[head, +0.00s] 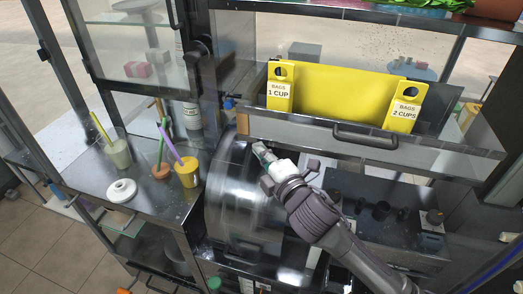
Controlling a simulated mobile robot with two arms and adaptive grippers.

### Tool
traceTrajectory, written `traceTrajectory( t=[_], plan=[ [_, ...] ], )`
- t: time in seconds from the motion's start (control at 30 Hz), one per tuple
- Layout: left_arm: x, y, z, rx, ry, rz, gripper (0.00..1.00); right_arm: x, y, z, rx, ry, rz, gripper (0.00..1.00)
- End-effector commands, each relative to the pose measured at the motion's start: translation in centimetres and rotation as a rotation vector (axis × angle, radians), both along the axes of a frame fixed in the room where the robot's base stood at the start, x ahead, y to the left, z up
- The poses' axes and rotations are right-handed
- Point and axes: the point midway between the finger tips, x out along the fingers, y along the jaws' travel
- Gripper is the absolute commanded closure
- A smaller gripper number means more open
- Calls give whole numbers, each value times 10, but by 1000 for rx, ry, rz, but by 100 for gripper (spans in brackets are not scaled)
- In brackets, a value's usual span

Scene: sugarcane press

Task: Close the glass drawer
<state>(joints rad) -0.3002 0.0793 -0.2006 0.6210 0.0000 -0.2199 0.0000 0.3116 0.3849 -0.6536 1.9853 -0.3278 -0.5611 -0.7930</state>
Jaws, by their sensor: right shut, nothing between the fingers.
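The glass drawer (460,147) is at the upper right in the head view, with a clear front panel and a dark bar handle (365,137). It appears pulled out, since I see into it from above. Inside are yellow bag holders labelled "BAGS 1 CUP" (280,90) and "BAGS 2 CUPS" (403,108). My right gripper (261,151) is shut and empty. In the picture it shows just below the left part of the drawer front, left of the handle; its depth gap to the drawer is unclear. My left gripper is not in view.
A rounded metal press housing (236,205) lies below the gripper. Left of it, a metal counter (150,203) holds cups with straws (187,172) and a white ring-shaped lid (122,190). A framed glass door (130,45) stands at the upper left.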

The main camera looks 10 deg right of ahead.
Motion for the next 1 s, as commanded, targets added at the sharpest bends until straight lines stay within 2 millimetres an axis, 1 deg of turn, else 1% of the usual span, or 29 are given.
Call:
traceTrajectory(
  t=[0.07,0.13,0.4,0.5,0.6,1.0],
  plan=[
    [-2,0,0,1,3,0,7,2,-1,0,-1,0,-1,100],
    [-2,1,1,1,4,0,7,9,-4,1,-2,-2,-1,100],
    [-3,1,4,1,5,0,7,65,-27,1,-5,-2,-4,100],
    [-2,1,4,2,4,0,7,76,-32,1,-2,-1,-2,100],
    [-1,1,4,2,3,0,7,80,-34,0,0,0,-1,100],
    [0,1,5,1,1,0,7,79,-34,0,0,0,-1,100]
  ],
)
